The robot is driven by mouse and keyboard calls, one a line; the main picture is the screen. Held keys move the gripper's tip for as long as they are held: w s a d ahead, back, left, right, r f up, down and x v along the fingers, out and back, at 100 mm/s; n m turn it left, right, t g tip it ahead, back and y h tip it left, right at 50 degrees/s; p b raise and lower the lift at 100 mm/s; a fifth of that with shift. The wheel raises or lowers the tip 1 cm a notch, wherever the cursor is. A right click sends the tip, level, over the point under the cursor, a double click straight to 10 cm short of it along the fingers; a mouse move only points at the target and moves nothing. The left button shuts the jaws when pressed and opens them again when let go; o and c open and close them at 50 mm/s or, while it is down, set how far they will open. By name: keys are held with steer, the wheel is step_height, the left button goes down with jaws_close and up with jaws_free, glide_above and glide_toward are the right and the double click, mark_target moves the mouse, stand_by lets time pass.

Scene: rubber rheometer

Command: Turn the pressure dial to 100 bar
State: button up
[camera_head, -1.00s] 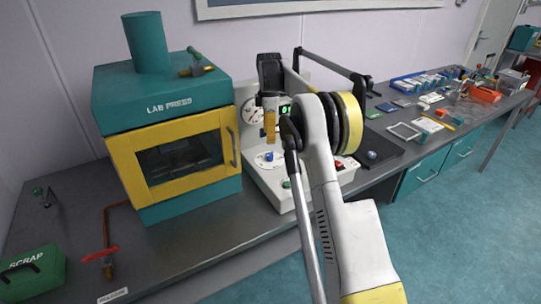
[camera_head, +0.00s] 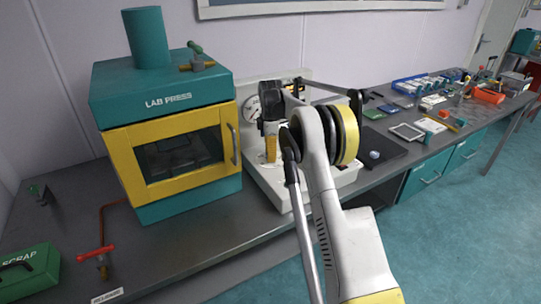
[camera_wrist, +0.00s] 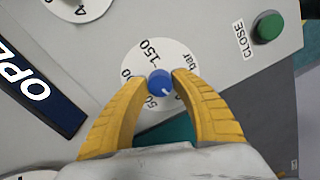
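The pressure dial is a blue knob (camera_wrist: 160,83) on a round white scale plate (camera_wrist: 172,52) in the wrist view. The scale shows 150, 50 and "bar"; another number at the left is partly covered by a finger. A small white mark on the knob points to the lower right. My gripper (camera_wrist: 158,80) has its yellow fingers on either side of the knob, tips close to it and apparently slightly apart from it. In the head view my gripper (camera_head: 271,160) is lowered over the white machine (camera_head: 275,192) and hides the dial.
Another dial (camera_wrist: 78,5) is partly visible at the top left. The lab press (camera_head: 170,110) stands close to the left of the machine.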

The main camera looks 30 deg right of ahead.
jaws_close()
